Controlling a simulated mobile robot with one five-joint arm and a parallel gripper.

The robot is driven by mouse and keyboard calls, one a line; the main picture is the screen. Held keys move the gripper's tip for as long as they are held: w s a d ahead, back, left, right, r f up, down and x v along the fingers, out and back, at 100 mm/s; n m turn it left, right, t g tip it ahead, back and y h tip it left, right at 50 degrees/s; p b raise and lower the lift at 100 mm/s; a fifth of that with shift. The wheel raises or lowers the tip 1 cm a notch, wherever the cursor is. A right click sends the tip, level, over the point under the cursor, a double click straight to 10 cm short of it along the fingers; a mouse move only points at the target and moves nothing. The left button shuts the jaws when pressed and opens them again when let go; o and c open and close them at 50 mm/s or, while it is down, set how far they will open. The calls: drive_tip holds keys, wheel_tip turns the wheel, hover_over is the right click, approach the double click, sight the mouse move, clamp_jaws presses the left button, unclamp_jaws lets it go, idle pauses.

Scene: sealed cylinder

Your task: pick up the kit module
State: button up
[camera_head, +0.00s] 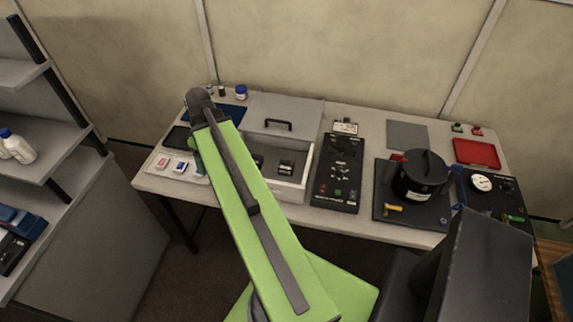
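I cannot tell for certain which thing is the kit module. Several small modules, including a red-marked one (162,162) and a blue-marked one (181,166), sit on a pale tray (152,168) at the table's left front. A small dark block (286,166) lies inside an open white box (303,178) right of my arm. My green arm reaches up over the table and bends at a dark joint near the back left. Beyond the joint, a sliver of green shows beside the modules. My gripper is hidden behind the arm.
The box's lid (283,112) with a dark handle stands behind it. Right of it are a black control panel (341,172), a black pot (419,178) on a dark mat, a gauge (481,183) and a red tray (476,153). Shelves (70,140) stand left.

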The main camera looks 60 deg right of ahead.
drive_tip(key=s+d+r+p, duration=0.1)
drive_tip(key=s+d, duration=0.3)
drive_tip(key=d, duration=0.3)
drive_tip(key=s+d+r, duration=0.1)
drive_tip(key=s+d, duration=0.4)
drive_tip(key=d, duration=0.2)
drive_tip(key=n+t+p, duration=0.1)
drive_tip(key=n, duration=0.1)
approach(287, 162)
drive_tip(key=f+b, duration=0.2)
drive_tip(key=b, duration=0.2)
drive_tip(key=f+b, duration=0.1)
drive_tip(key=b, duration=0.3)
drive_tip(key=w+f+b, duration=0.1)
drive_tip(key=f+b, duration=0.1)
drive_tip(key=b, duration=0.2)
drive_tip(key=shift+a+f, duration=0.25)
drive_tip(key=shift+f, duration=0.05)
drive_tip(key=f+b, duration=0.5)
drive_tip(key=shift+w+f, duration=0.2)
drive_tip(key=shift+w, duration=0.1)
drive_tip(key=shift+r, duration=0.2)
drive_tip(key=shift+c, duration=0.3)
clamp_jaws()
